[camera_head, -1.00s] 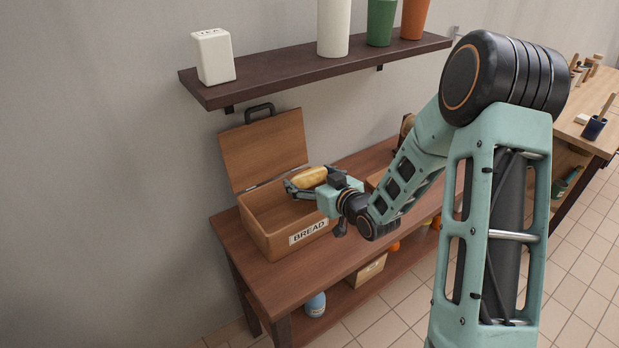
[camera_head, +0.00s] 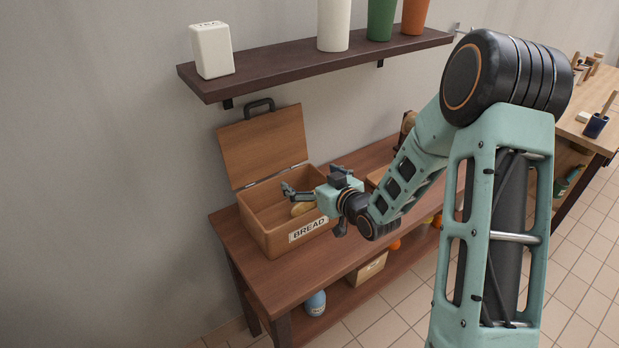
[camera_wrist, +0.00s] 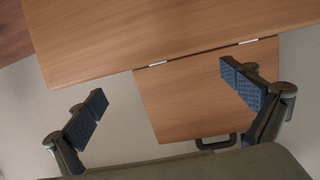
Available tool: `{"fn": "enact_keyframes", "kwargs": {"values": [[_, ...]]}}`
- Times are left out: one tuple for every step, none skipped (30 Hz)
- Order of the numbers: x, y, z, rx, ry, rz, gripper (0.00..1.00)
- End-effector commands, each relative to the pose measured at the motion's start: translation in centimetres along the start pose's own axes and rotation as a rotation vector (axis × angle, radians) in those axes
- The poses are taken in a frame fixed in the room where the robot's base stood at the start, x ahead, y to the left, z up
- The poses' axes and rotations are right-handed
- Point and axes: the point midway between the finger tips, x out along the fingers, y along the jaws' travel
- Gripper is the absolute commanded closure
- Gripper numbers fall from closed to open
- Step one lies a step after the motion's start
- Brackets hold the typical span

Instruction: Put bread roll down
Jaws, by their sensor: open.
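The bread roll (camera_head: 302,209) is small and golden. In the head view it lies inside the open wooden bread box (camera_head: 257,231), towards the box's right end, partly hidden by the front wall. My gripper (camera_head: 286,190) is above the right part of the box, over the roll and apart from it. In the wrist view my gripper (camera_wrist: 168,108) is open, with its two blue pads wide apart and nothing between them. The bread box's hinged lid (camera_wrist: 195,98) shows between the fingers. The roll is not seen in the wrist view.
The box's raised lid (camera_head: 262,145) leans back near the wall. A dark shelf (camera_head: 310,67) with a white canister (camera_head: 212,50) and several cups hangs above. The wooden table (camera_head: 300,270) has free room in front of the box.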

Motion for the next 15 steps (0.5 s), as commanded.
{"fn": "enact_keyframes", "kwargs": {"values": [[0.0, 0.0, 0.0, 0.000, 0.000, 0.000, 0.01], [0.0, 0.0, 0.0, 0.000, 0.000, 0.000, 0.01], [0.0, 0.0, 0.0, 0.000, 0.000, 0.000, 0.01], [0.0, 0.0, 0.0, 0.000, 0.000, 0.000, 0.01], [0.0, 0.0, -0.1, 0.000, 0.000, 0.000, 0.01], [-0.1, 0.0, -0.2, 0.000, 0.000, 0.000, 0.01], [-0.1, 0.0, -0.3, 0.000, 0.000, 0.000, 0.01], [-0.1, 0.0, -0.5, 0.000, 0.000, 0.000, 0.01], [-0.2, 0.0, -0.7, 0.000, 0.000, 0.000, 0.01], [-0.3, 0.0, -1.0, 0.000, 0.000, 0.000, 0.01], [-0.4, 0.0, -1.2, 0.000, 0.000, 0.000, 0.01], [-0.5, 0.0, -1.6, 0.000, 0.000, 0.000, 0.01], [-0.9, 0.1, -1.5, 0.000, -0.001, 0.002, 0.01], [-1.7, 0.2, -1.2, 0.000, -0.002, 0.003, 0.01], [-2.7, 0.2, -1.1, -0.001, -0.001, 0.004, 0.01]]}}
